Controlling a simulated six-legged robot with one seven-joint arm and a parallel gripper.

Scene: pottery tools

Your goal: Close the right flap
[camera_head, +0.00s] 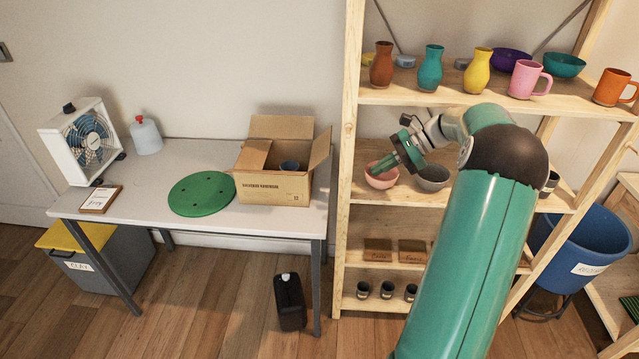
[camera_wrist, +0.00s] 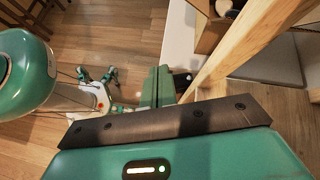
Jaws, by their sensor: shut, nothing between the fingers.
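The cardboard box (camera_head: 275,189) stands on the right end of the grey table. Its right flap (camera_head: 320,150) stands up and leans outward, open. A dark blue cup (camera_head: 290,165) shows inside the box. My gripper (camera_head: 374,170) is shut and empty, to the right of the box, in front of the shelf's middle level near the pink bowl. Its fingers also show in the wrist view (camera_wrist: 158,88). Part of the box (camera_wrist: 213,32) shows there at the top.
A wooden shelf post (camera_head: 347,170) stands between my gripper and the box. The pink bowl (camera_head: 381,178) and a grey bowl (camera_head: 432,178) sit close to my gripper. Vases and mugs line the shelf above. A green disc (camera_head: 202,194) lies left of the box.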

